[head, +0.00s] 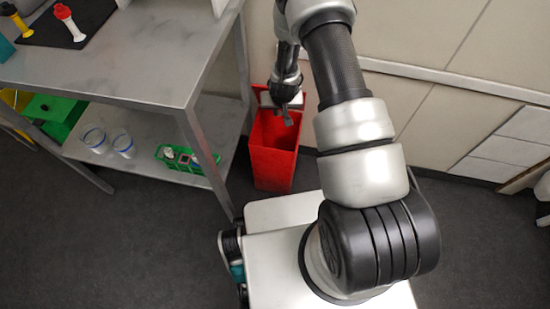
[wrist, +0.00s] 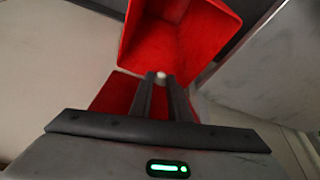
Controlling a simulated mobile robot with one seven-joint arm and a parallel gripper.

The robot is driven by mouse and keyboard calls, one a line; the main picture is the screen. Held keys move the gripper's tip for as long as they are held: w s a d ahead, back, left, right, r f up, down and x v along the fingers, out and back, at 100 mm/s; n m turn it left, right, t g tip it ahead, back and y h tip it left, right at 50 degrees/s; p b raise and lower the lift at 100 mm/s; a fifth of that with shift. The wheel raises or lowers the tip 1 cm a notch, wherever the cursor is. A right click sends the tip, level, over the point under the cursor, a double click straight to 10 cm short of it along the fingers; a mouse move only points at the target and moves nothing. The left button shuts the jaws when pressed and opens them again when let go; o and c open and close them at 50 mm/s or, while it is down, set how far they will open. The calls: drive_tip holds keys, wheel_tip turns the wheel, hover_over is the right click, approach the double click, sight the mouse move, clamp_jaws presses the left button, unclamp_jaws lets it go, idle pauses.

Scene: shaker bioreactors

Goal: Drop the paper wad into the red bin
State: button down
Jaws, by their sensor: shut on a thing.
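The red bin (head: 272,165) stands on the dark floor between the metal table and the wall, its top open. My gripper (head: 286,118) is over the bin's opening in the head view. In the wrist view my gripper (wrist: 162,82) is shut on a small whitish paper wad (wrist: 161,76) held between its fingertips. The bin (wrist: 180,40) fills the upper middle of that view, just beyond the fingertips. In the head view the wad cannot be made out.
A metal table (head: 130,75) with a lower shelf stands left of the bin. The shelf holds a green rack (head: 187,160), clear round vessels (head: 122,144) and a green box (head: 52,117). A wall (head: 440,110) is close behind the bin. Floor is open at lower left.

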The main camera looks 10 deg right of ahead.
wheel_tip(320, 180, down, 6)
drive_tip(key=b, duration=0.3)
drive_tip(key=shift+b, duration=0.3)
drive_tip(key=c, duration=1.6)
unclamp_jaws()
drive_tip(key=p+v, duration=0.5)
drive_tip(key=v, duration=1.2)
drive_tip(key=shift+s+r, duration=0.1)
drive_tip(key=shift+r, duration=0.1)
